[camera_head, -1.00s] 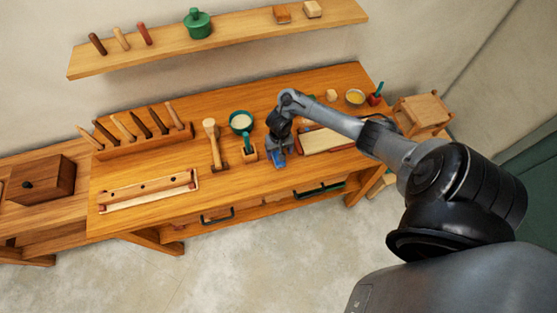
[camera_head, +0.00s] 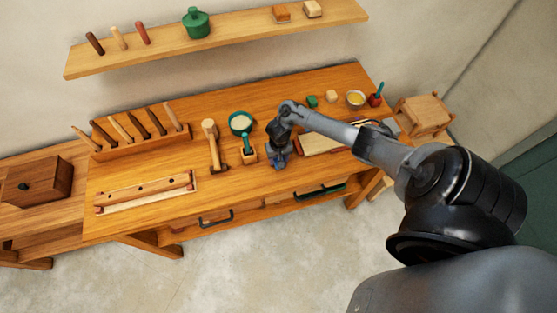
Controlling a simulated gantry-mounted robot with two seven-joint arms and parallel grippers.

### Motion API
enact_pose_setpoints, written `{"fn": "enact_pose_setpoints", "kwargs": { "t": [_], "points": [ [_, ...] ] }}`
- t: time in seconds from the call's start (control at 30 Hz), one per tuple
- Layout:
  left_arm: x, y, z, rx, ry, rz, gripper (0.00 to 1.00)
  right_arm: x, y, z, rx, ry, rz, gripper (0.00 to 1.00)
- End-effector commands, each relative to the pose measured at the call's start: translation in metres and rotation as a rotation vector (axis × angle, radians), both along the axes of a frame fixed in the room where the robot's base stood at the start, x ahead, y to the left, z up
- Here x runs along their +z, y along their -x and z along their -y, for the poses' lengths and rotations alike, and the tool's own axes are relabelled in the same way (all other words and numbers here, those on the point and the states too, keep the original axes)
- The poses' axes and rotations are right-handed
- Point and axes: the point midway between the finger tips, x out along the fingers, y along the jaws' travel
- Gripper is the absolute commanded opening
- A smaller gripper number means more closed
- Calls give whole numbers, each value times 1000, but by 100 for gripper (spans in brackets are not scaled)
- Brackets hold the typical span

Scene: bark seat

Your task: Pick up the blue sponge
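My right arm reaches in from the right, and its gripper (camera_head: 279,163) points down at the front part of the wooden workbench (camera_head: 240,186). A small dark blue patch, which may be the blue sponge (camera_head: 277,165), shows at the fingertips; the rest is hidden by the gripper. I cannot tell whether the fingers are open or shut on it. My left gripper is not in view.
Just left of the gripper stand a small wooden block with a teal-handled tool (camera_head: 248,151), a teal bowl (camera_head: 240,123) and a wooden mallet (camera_head: 212,142). A pale board (camera_head: 322,142) lies to the right.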

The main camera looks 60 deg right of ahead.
Motion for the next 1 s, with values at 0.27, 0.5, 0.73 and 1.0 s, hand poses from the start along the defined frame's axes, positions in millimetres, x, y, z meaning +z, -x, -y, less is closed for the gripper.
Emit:
{"fn": "enact_pose_setpoints", "kwargs": {
  "t": [0.27,0.5,0.73,1.0],
  "points": [
    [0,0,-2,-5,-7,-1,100,0,0,0,0,0,0,23],
    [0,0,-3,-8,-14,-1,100,2,0,0,0,1,1,23],
    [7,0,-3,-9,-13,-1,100,20,-1,0,0,-1,2,23],
    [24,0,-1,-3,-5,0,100,59,27,9,4,5,-4,23]
  ]
}}
